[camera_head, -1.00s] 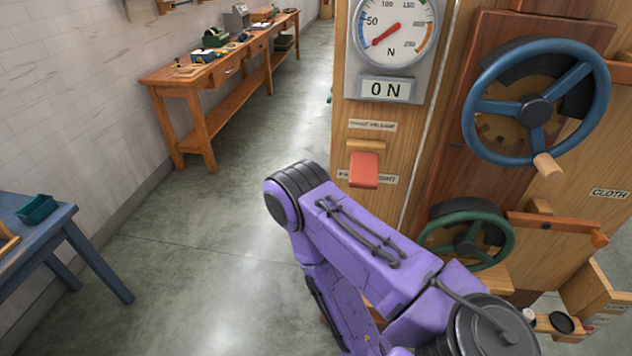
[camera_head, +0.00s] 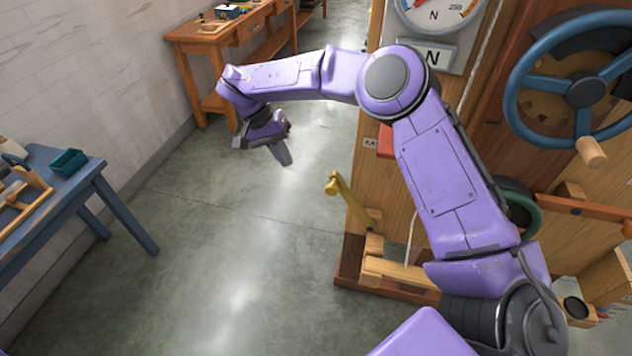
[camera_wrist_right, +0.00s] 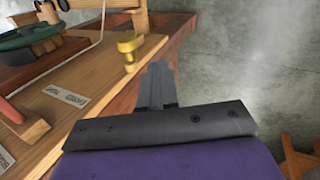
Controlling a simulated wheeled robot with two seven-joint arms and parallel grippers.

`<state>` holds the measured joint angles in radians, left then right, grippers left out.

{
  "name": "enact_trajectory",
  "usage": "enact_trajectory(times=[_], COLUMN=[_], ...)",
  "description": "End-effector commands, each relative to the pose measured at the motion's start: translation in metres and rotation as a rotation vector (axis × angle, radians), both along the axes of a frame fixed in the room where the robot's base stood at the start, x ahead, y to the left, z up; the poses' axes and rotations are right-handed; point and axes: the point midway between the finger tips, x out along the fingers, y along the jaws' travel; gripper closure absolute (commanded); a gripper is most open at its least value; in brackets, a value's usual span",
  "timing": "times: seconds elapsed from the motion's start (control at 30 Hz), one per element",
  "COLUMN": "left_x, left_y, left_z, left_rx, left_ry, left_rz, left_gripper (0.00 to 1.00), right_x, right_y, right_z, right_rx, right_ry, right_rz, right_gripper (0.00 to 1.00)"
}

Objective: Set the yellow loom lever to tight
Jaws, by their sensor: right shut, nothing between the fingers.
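The yellow lever (camera_head: 352,200) is at the foot of the wooden loom post in the head view. It leans up and to the left and ends in a round knob. In the right wrist view its yellow knob (camera_wrist_right: 128,48) shows just beyond and to the left of the fingers. My right gripper (camera_head: 284,157) points downward, left of and above the lever in the head picture, apart from it. In the wrist view the right gripper (camera_wrist_right: 158,78) has its fingers together and empty. My left gripper is in neither view.
The loom has a blue wheel (camera_head: 578,90), a green wheel (camera_head: 524,210) partly behind my arm, and a red block (camera_head: 385,140) mostly hidden by it. A blue table (camera_head: 85,185) stands left, a wooden bench (camera_head: 205,38) behind. The floor between is clear.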

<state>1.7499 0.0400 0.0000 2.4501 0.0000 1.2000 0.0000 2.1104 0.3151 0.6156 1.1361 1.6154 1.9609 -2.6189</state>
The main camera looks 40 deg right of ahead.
Motion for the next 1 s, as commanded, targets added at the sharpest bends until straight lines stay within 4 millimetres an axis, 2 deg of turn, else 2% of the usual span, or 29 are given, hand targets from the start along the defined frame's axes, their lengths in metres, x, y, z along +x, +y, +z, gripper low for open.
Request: enact_trajectory(times=[0.47,0.53,0.7,1.0], left_x=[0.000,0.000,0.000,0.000], left_y=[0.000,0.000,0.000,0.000], left_z=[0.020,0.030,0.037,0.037], left_rx=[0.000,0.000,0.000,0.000], left_ry=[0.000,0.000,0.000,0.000], left_rz=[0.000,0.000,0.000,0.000], left_gripper=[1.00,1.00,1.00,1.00], right_x=[-0.029,-0.037,-0.052,-0.055], right_y=[-0.029,-0.039,-0.053,-0.058], right_z=[-0.088,-0.081,-0.082,-0.085], right_rx=[-0.005,-0.004,-0.006,-0.007], right_ry=[0.007,0.003,0.002,0.002], right_rz=[0.002,0.000,0.002,0.003], right_gripper=[1.00,1.00,1.00,1.00])
